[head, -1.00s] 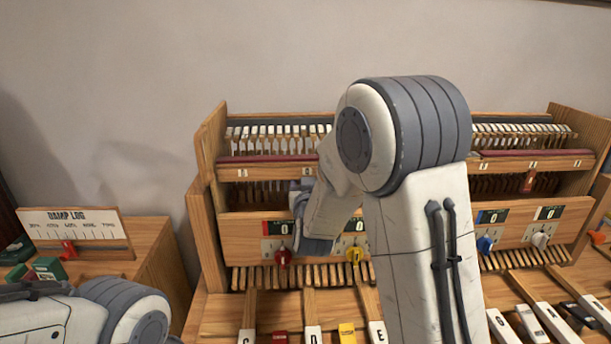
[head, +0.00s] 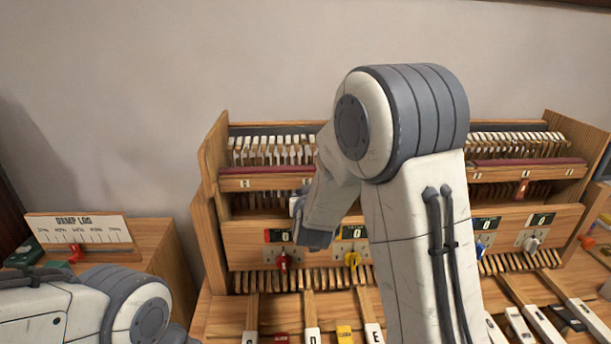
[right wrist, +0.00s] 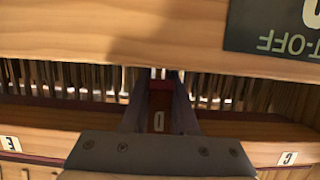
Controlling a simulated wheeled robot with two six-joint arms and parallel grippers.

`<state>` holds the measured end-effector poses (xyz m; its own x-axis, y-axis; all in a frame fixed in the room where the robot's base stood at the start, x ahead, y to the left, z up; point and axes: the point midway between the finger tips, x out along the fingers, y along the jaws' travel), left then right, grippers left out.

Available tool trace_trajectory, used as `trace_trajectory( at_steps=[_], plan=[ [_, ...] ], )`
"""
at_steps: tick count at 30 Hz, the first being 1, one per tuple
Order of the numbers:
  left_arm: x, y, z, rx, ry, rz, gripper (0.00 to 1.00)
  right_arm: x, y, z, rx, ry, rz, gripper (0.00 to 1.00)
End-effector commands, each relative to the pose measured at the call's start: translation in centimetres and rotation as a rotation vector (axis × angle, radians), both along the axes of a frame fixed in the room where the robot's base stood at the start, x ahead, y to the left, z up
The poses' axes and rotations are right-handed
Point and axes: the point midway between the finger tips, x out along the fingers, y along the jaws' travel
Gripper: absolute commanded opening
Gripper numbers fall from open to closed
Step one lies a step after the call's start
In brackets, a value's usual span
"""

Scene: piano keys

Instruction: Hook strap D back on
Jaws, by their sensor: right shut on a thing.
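Strap D (right wrist: 160,104), a dark red piece with a white letter label, shows in the right wrist view between the fingers of my right gripper (right wrist: 158,86). The gripper is shut on it, just below the wooden panel edge. Small white prongs show above the strap's far end; I cannot tell whether the strap touches them. It lies between the rail labels E (right wrist: 10,143) and C (right wrist: 289,158). In the head view my right wrist (head: 318,215) is at the piano front and hides the strap and fingertips. My left gripper is out of view.
A row of hammers (head: 270,150) runs along the open case. Another red strap (head: 522,188) hangs farther right. The damp log board (head: 85,228) stands at left.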

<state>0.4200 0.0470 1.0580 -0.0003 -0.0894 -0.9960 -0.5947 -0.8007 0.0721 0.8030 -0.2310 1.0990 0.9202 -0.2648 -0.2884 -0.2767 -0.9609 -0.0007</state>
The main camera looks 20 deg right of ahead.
Motion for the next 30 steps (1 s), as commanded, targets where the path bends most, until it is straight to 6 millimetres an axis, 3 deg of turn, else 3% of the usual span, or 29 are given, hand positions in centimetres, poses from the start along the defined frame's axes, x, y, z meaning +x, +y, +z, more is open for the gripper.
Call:
trace_trajectory(
  at_steps=[1,15,21,30],
  plan=[
    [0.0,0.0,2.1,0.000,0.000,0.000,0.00,-0.2,0.1,0.8,0.012,0.048,0.002,0.00],
    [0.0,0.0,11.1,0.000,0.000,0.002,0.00,-2.2,0.7,-0.9,0.117,0.414,0.002,0.00],
    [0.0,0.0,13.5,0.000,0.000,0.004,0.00,-2.8,0.9,-1.4,0.143,0.503,0.002,0.00],
    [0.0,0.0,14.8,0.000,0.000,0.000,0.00,-3.1,1.0,-2.0,0.160,0.562,0.003,0.00]
  ],
)
